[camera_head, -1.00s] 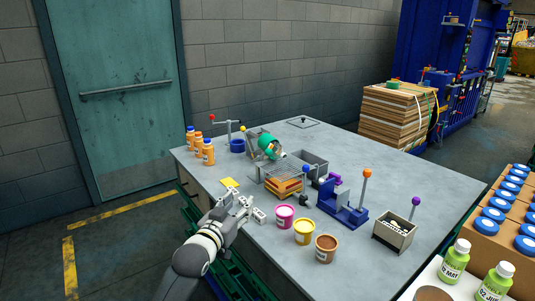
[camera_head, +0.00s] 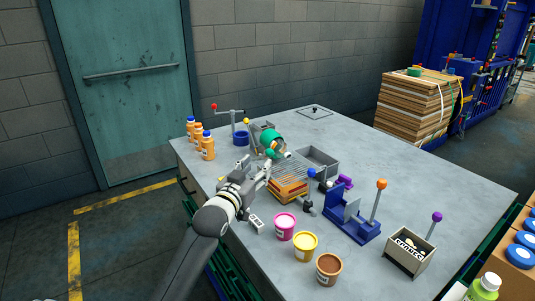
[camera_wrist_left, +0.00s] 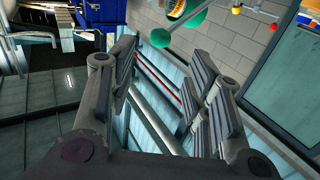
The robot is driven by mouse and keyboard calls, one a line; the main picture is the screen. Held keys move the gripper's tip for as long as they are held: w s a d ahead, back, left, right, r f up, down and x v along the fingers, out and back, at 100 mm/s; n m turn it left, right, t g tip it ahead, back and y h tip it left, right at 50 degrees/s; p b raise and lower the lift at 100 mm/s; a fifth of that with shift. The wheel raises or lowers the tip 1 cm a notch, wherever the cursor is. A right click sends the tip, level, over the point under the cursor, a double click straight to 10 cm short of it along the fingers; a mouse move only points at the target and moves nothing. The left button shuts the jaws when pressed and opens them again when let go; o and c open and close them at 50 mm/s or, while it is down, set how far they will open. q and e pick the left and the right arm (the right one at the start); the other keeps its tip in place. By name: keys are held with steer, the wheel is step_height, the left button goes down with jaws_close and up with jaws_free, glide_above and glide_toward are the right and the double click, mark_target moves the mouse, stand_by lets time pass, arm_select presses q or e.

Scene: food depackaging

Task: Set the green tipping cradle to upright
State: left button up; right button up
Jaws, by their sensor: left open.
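The green tipping cradle (camera_head: 270,138) sits tilted on its grey stand at the back middle of the table, its lower end pointing right and toward me. A lever with a yellow knob (camera_head: 246,121) stands at its left. In the left wrist view a green round part (camera_wrist_left: 188,30) shows at the top, past the fingers, with a smaller green disc beside it. My left gripper (camera_head: 264,172) is open, in front of the cradle and apart from it in the head view. The left wrist view shows its spread fingers (camera_wrist_left: 160,90) with nothing between them. My right gripper is not in view.
A drain rack and orange-brown slabs (camera_head: 287,187) lie right of my gripper. Orange bottles (camera_head: 207,147) and a blue pot (camera_head: 240,138) stand to the left. Pink, yellow and brown tubs line the front edge, and a blue press (camera_head: 350,222) stands right.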

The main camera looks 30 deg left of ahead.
mark_target(268, 155)
arm_select(q)
steer(key=w, duration=0.3)
steer(key=shift+a, duration=0.3)
steer(key=w, duration=0.2)
steer(key=w+p, duration=0.1)
steer(key=w, duration=0.1)
steer(key=shift+a+f, duration=0.1)
steer(key=shift+a, duration=0.25)
steer(key=shift+w+a, duration=0.1)
steer(key=shift+w, duration=0.4)
steer(key=shift+w+f, duration=0.1)
jaws_close()
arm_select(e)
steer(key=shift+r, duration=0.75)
